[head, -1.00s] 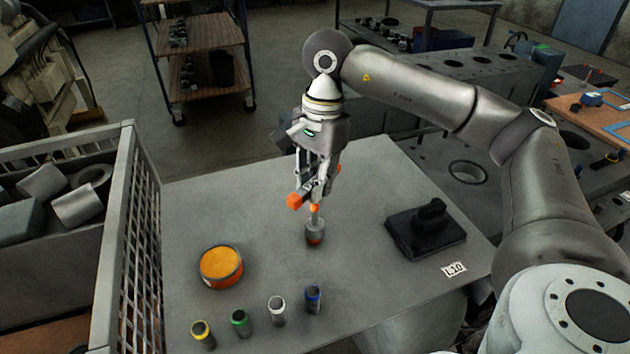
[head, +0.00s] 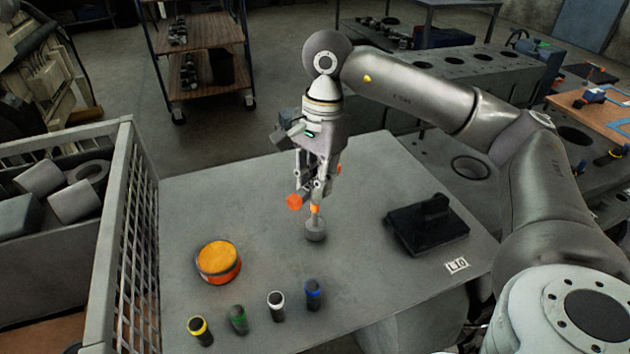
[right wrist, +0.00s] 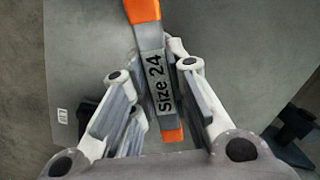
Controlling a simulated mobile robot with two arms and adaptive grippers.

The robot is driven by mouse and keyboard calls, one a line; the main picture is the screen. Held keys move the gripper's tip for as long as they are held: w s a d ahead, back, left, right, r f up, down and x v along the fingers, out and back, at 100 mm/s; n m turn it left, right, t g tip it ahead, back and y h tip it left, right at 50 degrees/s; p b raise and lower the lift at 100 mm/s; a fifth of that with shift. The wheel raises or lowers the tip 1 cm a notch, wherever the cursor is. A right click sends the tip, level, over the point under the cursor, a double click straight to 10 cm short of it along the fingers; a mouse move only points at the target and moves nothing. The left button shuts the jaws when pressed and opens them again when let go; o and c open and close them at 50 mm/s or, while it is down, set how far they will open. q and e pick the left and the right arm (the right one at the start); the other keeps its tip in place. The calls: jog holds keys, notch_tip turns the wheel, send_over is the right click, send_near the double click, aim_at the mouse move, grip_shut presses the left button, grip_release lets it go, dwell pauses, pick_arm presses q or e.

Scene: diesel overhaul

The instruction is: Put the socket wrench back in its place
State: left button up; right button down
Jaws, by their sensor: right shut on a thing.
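The socket wrench has a grey shaft marked "Size 24" (right wrist: 162,85) and orange parts, clear in the right wrist view. In the head view its orange end (head: 294,201) sticks out to the left of my right gripper (head: 316,187). My right gripper points down over the table and is shut on the wrench, with the shaft between its fingers. Below the fingers are an orange part and a round grey socket-like piece (head: 315,231); I cannot tell whether it touches the table. A black stand (head: 428,232) with an upright block is to the right. My left gripper is not in view.
The grey table (head: 370,170) also holds an orange round tin (head: 219,261) and a row of several small colour-banded cylinders (head: 275,305) near the front. A label "L10" (head: 456,265) lies by the stand. A mesh crate (head: 128,230) stands at left. The table's back is clear.

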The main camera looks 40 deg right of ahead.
jog(key=shift+f, duration=0.25)
jog(key=c, duration=1.3)
grip_release()
jog(key=shift+o, duration=0.2)
jog(key=o, duration=0.5)
jog(key=shift+r, duration=0.1)
jog(key=shift+r+p, duration=2.75)
jog(key=shift+r, duration=1.7)
